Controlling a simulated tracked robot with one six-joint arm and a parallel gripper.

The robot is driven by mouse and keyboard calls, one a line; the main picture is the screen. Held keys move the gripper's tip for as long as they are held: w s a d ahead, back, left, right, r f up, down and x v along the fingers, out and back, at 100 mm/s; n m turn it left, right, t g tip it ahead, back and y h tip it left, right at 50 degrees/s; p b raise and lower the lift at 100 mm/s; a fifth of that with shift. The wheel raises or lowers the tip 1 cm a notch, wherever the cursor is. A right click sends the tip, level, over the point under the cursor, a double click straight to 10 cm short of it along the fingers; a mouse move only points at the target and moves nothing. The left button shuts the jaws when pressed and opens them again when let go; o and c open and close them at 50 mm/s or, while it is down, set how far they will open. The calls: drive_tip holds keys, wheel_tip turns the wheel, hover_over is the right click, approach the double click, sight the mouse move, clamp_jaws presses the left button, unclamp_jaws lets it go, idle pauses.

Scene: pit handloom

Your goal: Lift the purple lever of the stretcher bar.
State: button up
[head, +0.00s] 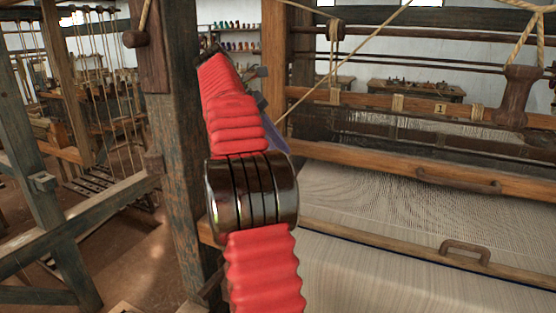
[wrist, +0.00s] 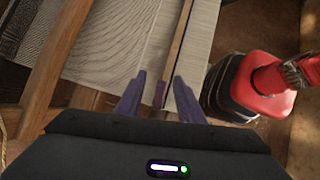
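In the wrist view, the fingers of my gripper (wrist: 158,92) are purple-grey and stand apart, with a clear gap between them. The purple lever (wrist: 160,94) is a small upright piece seen in that gap, at the near end of the narrow wooden stretcher bar (wrist: 180,42). It appears to lie beyond the fingertips, not touching them; the exact distance cannot be told. In the head view, a wooden bar (head: 400,249) lies across the cloth. A bit of my gripper (head: 274,137) shows behind the arm.
Pale cloth (head: 350,275) spreads right of my arm. A loom beam with a wooden handle (head: 458,181) crosses above it. A thick wooden post (head: 178,180) stands close to my arm's left. Cords hang from the upper frame (head: 420,19). Open floor (head: 140,250) lies at left.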

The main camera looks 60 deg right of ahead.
drive_tip(key=shift+r, duration=0.3)
drive_tip(key=shift+w+a, duration=0.1)
drive_tip(key=shift+a, duration=0.15)
drive_tip(key=c, duration=0.3)
drive_tip(key=w+a+t, duration=0.1)
drive_tip(key=a, duration=0.2)
drive_tip(key=w+a+t, duration=0.1)
drive_tip(key=a, duration=0.2)
drive_tip(key=w+a+t+h, duration=0.1)
drive_tip(key=a, duration=0.3)
drive_tip(key=shift+f, duration=0.4)
clamp_jaws()
drive_tip(key=s+a+f+m+t+y, duration=0.1)
drive_tip(key=s+a+f+t, duration=0.2)
drive_tip(key=a+f, duration=0.3)
drive_tip(key=s+a+f+m+t+y, duration=0.1)
drive_tip(key=a+f, duration=0.5)
drive_tip(key=a, duration=1)
drive_tip(key=s+a+f+m+t+y, duration=0.1)
drive_tip(key=s+a+f+t, duration=0.4)
drive_tip(key=a, duration=0.6)
drive_tip(key=shift+s+a+f+m+y, duration=0.2)
drive_tip(key=shift+s+f+m+y, duration=0.15)
drive_tip(key=shift+f+y, duration=0.5)
drive_tip(key=shift+s+f, duration=0.1)
drive_tip(key=shift+s, duration=0.05)
